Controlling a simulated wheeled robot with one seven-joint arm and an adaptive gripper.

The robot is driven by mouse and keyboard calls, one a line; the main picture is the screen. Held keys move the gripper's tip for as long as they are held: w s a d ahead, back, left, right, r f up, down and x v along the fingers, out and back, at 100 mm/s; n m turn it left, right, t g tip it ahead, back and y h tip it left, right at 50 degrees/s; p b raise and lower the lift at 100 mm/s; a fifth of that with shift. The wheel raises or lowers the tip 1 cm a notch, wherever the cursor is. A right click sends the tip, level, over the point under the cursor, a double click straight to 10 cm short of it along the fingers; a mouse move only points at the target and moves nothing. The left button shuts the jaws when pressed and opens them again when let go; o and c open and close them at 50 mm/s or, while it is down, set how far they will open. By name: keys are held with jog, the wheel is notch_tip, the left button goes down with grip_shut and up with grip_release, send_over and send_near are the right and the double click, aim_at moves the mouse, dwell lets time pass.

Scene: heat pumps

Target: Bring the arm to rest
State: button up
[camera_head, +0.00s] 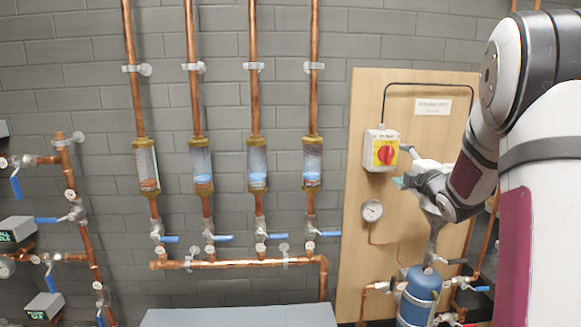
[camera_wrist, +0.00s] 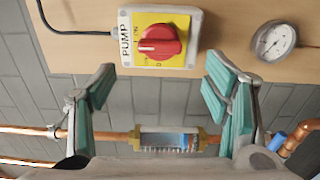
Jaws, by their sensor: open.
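My gripper (camera_wrist: 160,105) is open and empty in the wrist view, its two teal-padded fingers spread wide. The pump switch box (camera_wrist: 160,38), with a red rotary knob (camera_wrist: 160,40) on a yellow plate, lies beyond the fingertips, apart from them. In the head view my arm reaches in from the right, with my gripper (camera_head: 404,183) just below and right of the pump switch box (camera_head: 381,150). The fingers are small and partly hidden by the wrist there.
A round gauge (camera_head: 372,210) is on the wooden board (camera_head: 357,110) below the switch. A blue tank (camera_head: 419,297) stands under my wrist. Copper pipes with several sight glasses (camera_head: 201,164) and blue-handled valves line the wall. A grey box top (camera_head: 237,316) is at the bottom.

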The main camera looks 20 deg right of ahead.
jog(key=shift+a, duration=0.1)
jog(key=s+a+r+m+g+b, duration=0.1)
jog(key=s+a+m+g, duration=0.3)
jog(key=a, duration=0.5)
jog(key=s+a+r+m+g, duration=0.1)
jog(key=s+a+m, duration=0.35)
jog(key=a, duration=0.35)
jog(key=s+a+f+m+g+y, duration=0.2)
jog(key=s+a+f+m+g, duration=0.1)
jog(key=s+a, duration=0.6)
jog(key=s+a+f+m+g+y+b, duration=0.1)
jog(key=s+a+f+m+g+y, duration=0.1)
jog(key=s+a, duration=0.7)
jog(key=s+f+m+g, duration=0.1)
jog(key=s+f+m, duration=0.1)
jog(key=s, duration=0.3)
jog(key=shift+s+a+f+g+y, duration=0.2)
jog(key=shift+a+f+g+y, duration=0.15)
jog(key=shift+f, duration=0.25)
jog(key=shift+d, duration=0.15)
